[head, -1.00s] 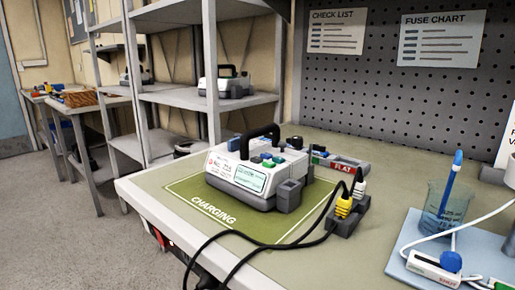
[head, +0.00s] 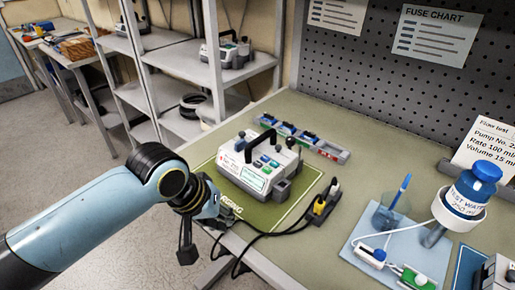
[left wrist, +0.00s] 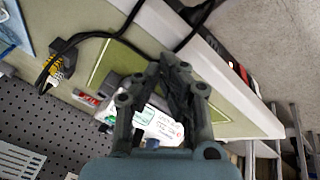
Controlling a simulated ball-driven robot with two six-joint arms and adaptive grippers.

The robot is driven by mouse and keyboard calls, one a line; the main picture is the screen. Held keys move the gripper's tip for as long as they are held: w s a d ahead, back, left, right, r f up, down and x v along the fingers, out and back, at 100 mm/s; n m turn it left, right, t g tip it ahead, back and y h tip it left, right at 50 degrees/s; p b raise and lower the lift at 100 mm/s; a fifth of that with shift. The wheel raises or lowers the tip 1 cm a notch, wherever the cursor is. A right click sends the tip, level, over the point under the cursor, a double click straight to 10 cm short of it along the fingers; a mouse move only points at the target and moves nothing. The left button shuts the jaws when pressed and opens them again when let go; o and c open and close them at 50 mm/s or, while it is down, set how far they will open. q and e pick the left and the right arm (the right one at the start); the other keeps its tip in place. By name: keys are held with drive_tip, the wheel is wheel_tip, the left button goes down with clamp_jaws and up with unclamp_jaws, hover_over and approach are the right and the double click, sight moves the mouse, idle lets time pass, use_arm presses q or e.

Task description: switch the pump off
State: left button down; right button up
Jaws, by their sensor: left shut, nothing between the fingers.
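The pump (head: 262,165) is a white and grey box with a black carry handle, blue and green buttons on top and a pale screen with green marks at its front. It stands upright on the green charging mat (head: 300,208). My left gripper (head: 214,206) is at the mat's front left edge, to the left of the pump and apart from it in the head view. In the left wrist view, its dark fingers (left wrist: 178,78) are shut and empty, and hide part of the pump (left wrist: 158,127). My right gripper is not in view.
A dark socket block (head: 327,203) with yellow and white plugs stands right of the pump; black cables run over the bench front. A tray of small parts (head: 310,143) lies behind. A beaker (head: 392,212) and a test water bottle (head: 470,190) stand at the right.

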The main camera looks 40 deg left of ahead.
use_arm(q)
drive_tip(key=w+a+r+n+t+h+p, duration=0.2)
drive_tip(key=w+r+n+t+h+p, duration=0.1)
drive_tip(key=w+r+n, duration=1.1)
drive_tip(key=shift+w+r+n+p, duration=0.45)
drive_tip(key=shift+w+r, duration=0.2)
drive_tip(key=shift+w, duration=0.2)
